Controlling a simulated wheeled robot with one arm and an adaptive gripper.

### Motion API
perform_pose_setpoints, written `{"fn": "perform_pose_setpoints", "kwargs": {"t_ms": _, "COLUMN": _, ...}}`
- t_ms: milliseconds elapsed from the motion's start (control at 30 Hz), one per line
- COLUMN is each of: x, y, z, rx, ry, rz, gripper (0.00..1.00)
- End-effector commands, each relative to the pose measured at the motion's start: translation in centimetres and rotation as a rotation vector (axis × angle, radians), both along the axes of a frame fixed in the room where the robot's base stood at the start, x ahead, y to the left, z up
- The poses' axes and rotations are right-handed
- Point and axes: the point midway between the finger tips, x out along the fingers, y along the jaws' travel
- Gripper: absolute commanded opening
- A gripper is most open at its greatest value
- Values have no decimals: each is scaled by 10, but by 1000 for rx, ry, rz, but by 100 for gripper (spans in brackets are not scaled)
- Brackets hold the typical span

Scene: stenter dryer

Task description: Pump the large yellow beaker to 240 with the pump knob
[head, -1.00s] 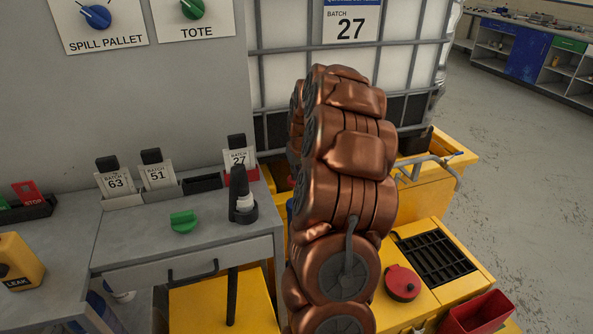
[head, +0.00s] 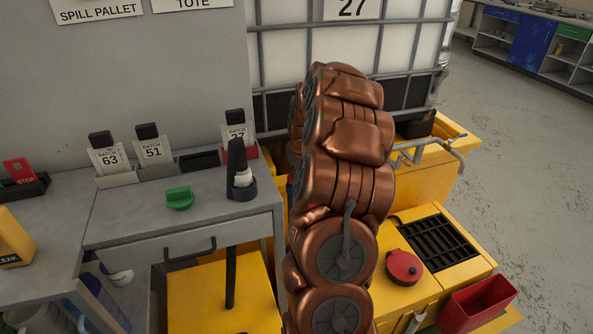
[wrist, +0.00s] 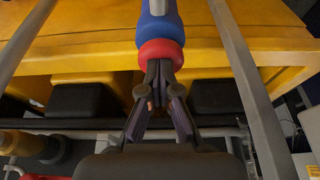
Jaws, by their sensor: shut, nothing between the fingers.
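My gripper (wrist: 160,75) shows in the wrist view, its fingers together and empty. The fingertips are right at a red collar (wrist: 160,51) below a blue cylindrical part (wrist: 158,28); I cannot tell whether they touch it. My copper-coloured arm hides the gripper in the head view. No large yellow beaker can be made out for certain, and no 240 mark is readable. I cannot tell which part is the pump knob. A green knob-like piece (head: 179,198) lies on the grey bench (head: 130,220).
A caged white tote (head: 290,60) stands behind my arm. Batch cards 63, 51 and 27 stand at the bench's back, with a black device (head: 240,172) near its right edge. A red lid (head: 403,267) and red bin (head: 477,304) are at right. The right floor is clear.

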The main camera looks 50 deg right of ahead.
Motion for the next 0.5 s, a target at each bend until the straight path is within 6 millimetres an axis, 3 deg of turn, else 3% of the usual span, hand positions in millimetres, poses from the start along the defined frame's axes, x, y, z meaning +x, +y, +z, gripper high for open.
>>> {"fn": "perform_pose_setpoints", "kwargs": {"t_ms": 167, "x": -2, "y": 2, "z": -1, "rx": 7, "ry": 8, "rz": 2, "gripper": 0}}
{"fn": "perform_pose_setpoints", "kwargs": {"t_ms": 500, "x": -6, "y": 6, "z": 53, "rx": -2, "ry": -1, "rz": 5, "gripper": 0}}
